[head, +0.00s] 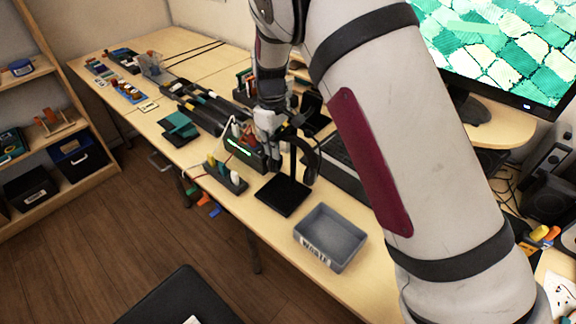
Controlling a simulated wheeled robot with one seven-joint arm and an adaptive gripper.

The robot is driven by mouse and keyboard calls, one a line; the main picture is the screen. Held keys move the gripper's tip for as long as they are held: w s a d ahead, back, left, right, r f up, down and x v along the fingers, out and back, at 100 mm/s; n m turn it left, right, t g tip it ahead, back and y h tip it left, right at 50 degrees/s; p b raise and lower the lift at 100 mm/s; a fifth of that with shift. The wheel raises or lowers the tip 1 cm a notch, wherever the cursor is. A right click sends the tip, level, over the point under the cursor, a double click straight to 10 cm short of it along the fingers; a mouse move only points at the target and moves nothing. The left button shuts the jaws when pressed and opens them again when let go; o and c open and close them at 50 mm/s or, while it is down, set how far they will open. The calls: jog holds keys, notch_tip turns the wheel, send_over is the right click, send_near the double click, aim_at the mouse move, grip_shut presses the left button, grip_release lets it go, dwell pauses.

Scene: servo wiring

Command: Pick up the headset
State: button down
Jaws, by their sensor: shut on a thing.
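The black headset (309,160) is at the black stand near the middle of the table. Its curved band and one ear cup show on the right of the post. The stand has a thin upright post and a flat square base (283,196). My gripper (275,138) comes down from above at the top of the headset and is shut on it. The fingertips are small and dark against the band, so the exact contact is hard to see. I cannot tell whether the headset touches the stand.
A grey bin (331,238) stands right of the stand base, near the table's front edge. A small holder with tools (226,178) and a device with a green light (241,148) stand close on the left. My arm hides much of the right side. A monitor (500,45) is behind.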

jog(key=shift+r, duration=0.1)
jog(key=shift+r, duration=0.5)
jog(key=shift+s+a+r, duration=0.15)
jog(key=shift+a+r, duration=0.05)
jog(key=s+a, duration=1.2)
jog(key=shift+s+a, duration=0.15)
jog(key=shift+s, duration=0.1)
